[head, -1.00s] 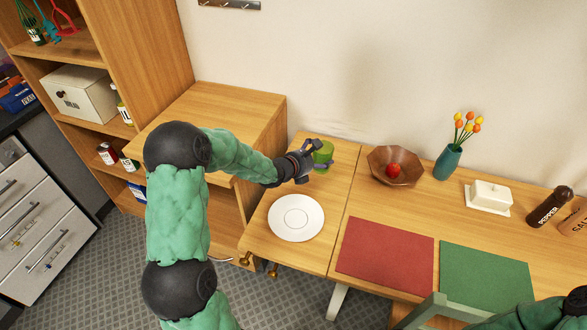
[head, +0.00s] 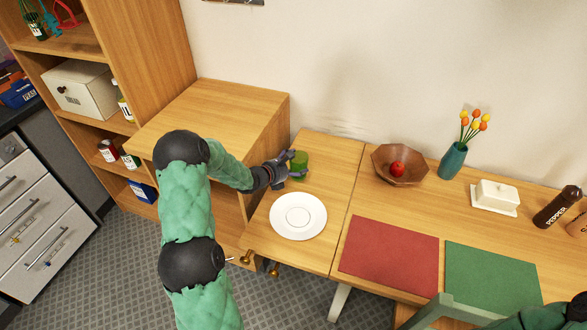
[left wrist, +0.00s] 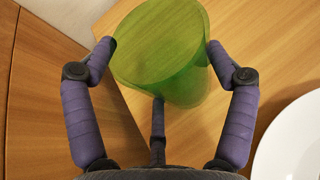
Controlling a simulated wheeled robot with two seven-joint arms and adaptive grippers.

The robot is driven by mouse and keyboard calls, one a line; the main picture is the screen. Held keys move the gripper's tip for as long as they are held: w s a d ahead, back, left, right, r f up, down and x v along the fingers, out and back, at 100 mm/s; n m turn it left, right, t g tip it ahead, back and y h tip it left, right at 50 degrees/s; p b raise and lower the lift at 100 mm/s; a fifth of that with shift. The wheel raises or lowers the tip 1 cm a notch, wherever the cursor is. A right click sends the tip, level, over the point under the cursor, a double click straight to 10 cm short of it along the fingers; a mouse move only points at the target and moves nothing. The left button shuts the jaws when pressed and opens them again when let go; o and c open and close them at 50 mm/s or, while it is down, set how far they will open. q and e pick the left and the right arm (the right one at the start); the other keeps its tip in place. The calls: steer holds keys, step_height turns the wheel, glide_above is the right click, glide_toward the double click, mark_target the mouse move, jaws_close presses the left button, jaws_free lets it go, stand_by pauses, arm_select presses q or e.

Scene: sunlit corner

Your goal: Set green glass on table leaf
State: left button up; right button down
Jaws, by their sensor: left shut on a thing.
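The green glass (head: 300,161) is clear green and shows at the back left of the table leaf (head: 335,165). My left gripper (head: 285,167) is shut on it. In the left wrist view the fingers (left wrist: 160,48) stand on both sides of the glass (left wrist: 165,75), with wood behind it. I cannot tell whether its base touches the leaf or hangs a little above it. A white plate (head: 298,216) lies on the leaf in front of the glass. My right gripper is not in view.
A wooden cabinet (head: 215,110) stands close to the left of the leaf. A wooden bowl with a red apple (head: 397,169), a teal vase (head: 453,161) and a white butter dish (head: 495,197) stand on the main table. Red (head: 388,256) and green (head: 490,278) mats lie in front.

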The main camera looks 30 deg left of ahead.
arm_select(q)
steer(key=shift+w+f, duration=0.1)
steer(key=shift+f, duration=0.35)
steer(key=shift+r, duration=0.15)
steer(key=shift+f, duration=0.2)
steer(key=o, duration=1.1)
steer(key=shift+o, duration=0.2)
steer(key=shift+r, duration=0.2)
steer(key=p+v, duration=0.2)
steer(key=v, duration=1)
